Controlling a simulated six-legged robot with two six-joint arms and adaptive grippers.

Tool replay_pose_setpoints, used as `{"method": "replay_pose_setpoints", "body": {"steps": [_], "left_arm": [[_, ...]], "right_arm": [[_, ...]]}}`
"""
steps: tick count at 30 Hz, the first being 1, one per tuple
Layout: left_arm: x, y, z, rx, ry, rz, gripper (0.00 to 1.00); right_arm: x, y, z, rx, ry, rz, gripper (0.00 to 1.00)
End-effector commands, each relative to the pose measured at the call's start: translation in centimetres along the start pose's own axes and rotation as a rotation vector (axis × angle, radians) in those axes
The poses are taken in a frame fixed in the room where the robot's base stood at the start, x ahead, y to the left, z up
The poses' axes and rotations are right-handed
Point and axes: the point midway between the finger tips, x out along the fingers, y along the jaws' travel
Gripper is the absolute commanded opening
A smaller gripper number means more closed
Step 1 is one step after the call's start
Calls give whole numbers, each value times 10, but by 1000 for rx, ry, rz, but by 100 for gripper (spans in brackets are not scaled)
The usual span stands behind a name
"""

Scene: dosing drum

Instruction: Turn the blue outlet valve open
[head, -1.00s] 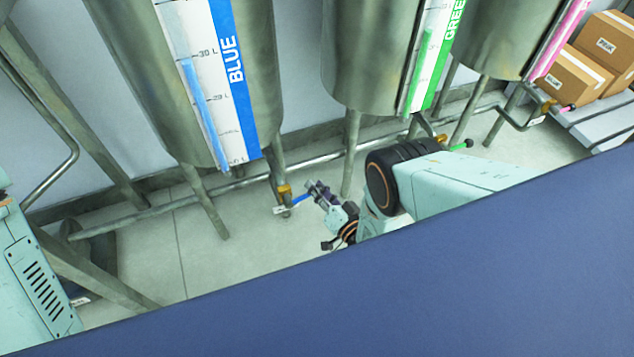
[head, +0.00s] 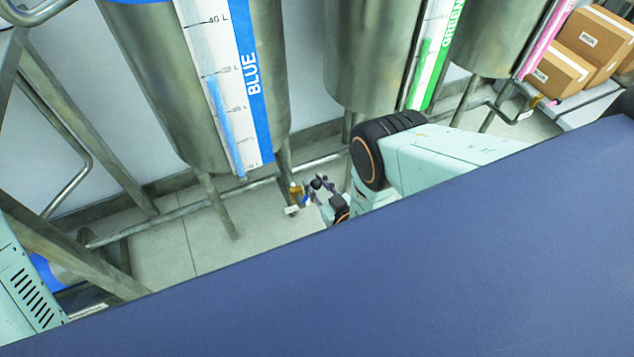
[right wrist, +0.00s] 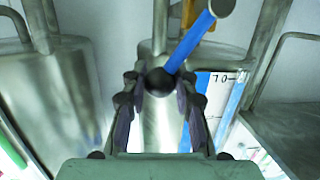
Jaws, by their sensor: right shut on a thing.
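The blue outlet valve has a brass body (head: 296,191) on the pipe below the tank marked BLUE (head: 150,70). Its blue lever (head: 306,200) is mostly hidden by my fingers in the head view. In the right wrist view the blue lever (right wrist: 190,42) runs from the upper right down to a dark ball end (right wrist: 160,81) between my fingertips. My right gripper (head: 318,190) is shut on the lever at this end; it also shows in the right wrist view (right wrist: 160,88). The brass part (right wrist: 190,13) shows at the top there. My left gripper is out of view.
Tank legs (head: 218,207) and a low pipe (head: 160,212) stand close around the valve. The green-marked tank (head: 370,50) is to the right. Cardboard boxes (head: 590,42) sit at the far right. Pale floor (head: 215,250) is clear in front.

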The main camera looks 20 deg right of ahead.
Motion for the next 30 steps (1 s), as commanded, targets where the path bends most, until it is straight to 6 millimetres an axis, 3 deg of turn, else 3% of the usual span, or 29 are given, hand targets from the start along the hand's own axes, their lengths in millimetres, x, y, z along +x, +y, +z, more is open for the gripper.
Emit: {"method": "replay_pose_setpoints", "body": {"steps": [15, 30], "left_arm": [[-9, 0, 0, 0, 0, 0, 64], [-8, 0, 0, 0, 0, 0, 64]], "right_arm": [[0, -33, -11, -409, -51, 60, 0], [1, -47, -12, -555, -70, 87, 0]]}}
